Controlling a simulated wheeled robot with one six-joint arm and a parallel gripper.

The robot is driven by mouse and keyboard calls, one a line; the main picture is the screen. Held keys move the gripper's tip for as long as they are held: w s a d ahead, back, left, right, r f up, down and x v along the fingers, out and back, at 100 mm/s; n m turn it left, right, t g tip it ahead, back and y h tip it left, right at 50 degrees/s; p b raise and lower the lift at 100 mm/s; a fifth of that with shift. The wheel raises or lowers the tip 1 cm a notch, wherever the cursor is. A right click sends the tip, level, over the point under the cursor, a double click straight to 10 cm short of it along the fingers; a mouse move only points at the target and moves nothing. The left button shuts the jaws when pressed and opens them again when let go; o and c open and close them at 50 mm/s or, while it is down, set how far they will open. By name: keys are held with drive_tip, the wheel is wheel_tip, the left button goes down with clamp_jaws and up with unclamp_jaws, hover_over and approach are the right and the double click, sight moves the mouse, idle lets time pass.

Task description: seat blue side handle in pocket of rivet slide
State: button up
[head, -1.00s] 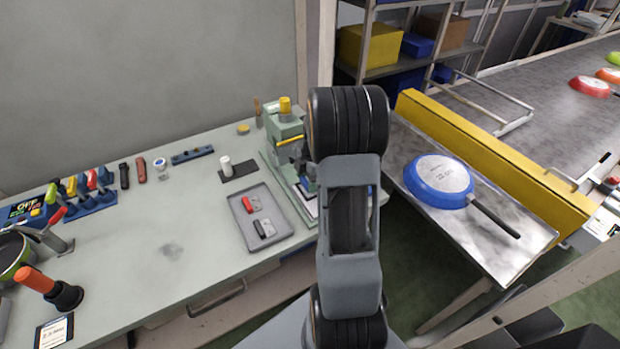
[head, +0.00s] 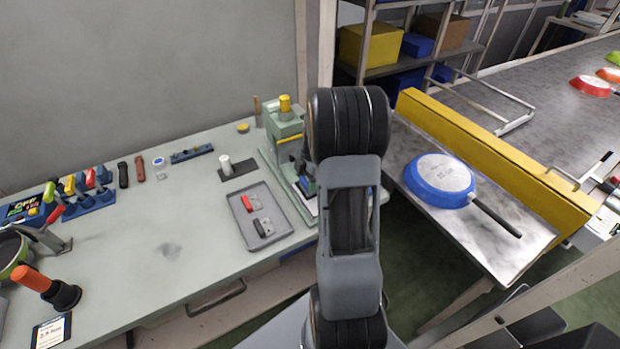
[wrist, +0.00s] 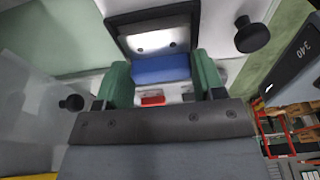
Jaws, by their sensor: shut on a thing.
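In the wrist view my gripper (wrist: 162,78) has a green finger on each side of the blue side handle (wrist: 160,67) and is shut on it. Just beyond the handle is a bright metal piece with two dark dots, framed in black, which looks like the pocket of the rivet slide (wrist: 125,32). The handle appears close to its near edge; I cannot tell whether they touch. In the head view my arm hides the gripper and most of the slide area, at the green rivet press (head: 284,125) on the bench.
Black knobs (wrist: 252,35) and (wrist: 72,102) flank the gripper in the wrist view. Left of the press are a grey tray (head: 273,238) with red and black handles and a dark plate with a white cylinder (head: 226,165). A blue pan (head: 440,180) lies on the right table.

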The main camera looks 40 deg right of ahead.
drive_tip(key=shift+f+b, duration=0.55)
drive_tip(key=shift+f, duration=0.15)
drive_tip(key=o, duration=1.1)
drive_tip(key=shift+r, duration=0.1)
drive_tip(key=shift+r, duration=0.1)
drive_tip(key=r, duration=0.2)
drive_tip(key=d+r, duration=0.1)
drive_tip(key=r, duration=0.4)
drive_tip(key=shift+s+d, duration=0.1)
drive_tip(key=shift+d, duration=0.05)
drive_tip(key=shift+r, duration=0.1)
